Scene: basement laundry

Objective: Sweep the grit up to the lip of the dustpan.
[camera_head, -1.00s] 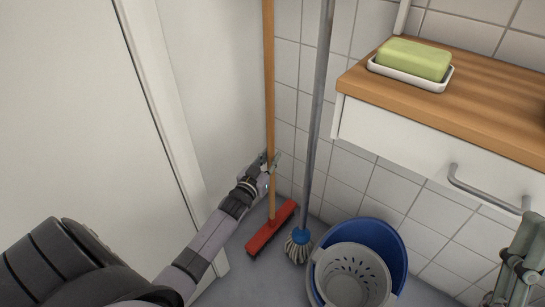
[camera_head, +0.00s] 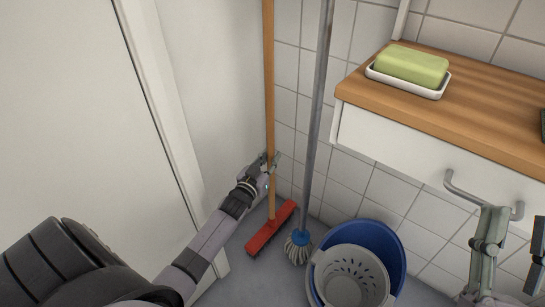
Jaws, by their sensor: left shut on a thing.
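A broom with a wooden handle (camera_head: 269,80) and a red head (camera_head: 270,229) stands upright in the corner, its head on the floor. My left gripper (camera_head: 269,163) is shut on the lower part of the handle, above the head. My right gripper (camera_head: 514,212) is at the right edge, by the drawer handle, its fingers apart; part of it is cut off by the frame. I cannot see any grit or dustpan.
A mop (camera_head: 315,130) leans right beside the broom. A blue bucket (camera_head: 393,241) with a grey wringer (camera_head: 350,265) stands right of it. A wooden counter (camera_head: 480,115) with soap (camera_head: 412,64) in a dish and a drawer handle (camera_head: 465,193) is at right. A white door (camera_head: 70,110) is at left.

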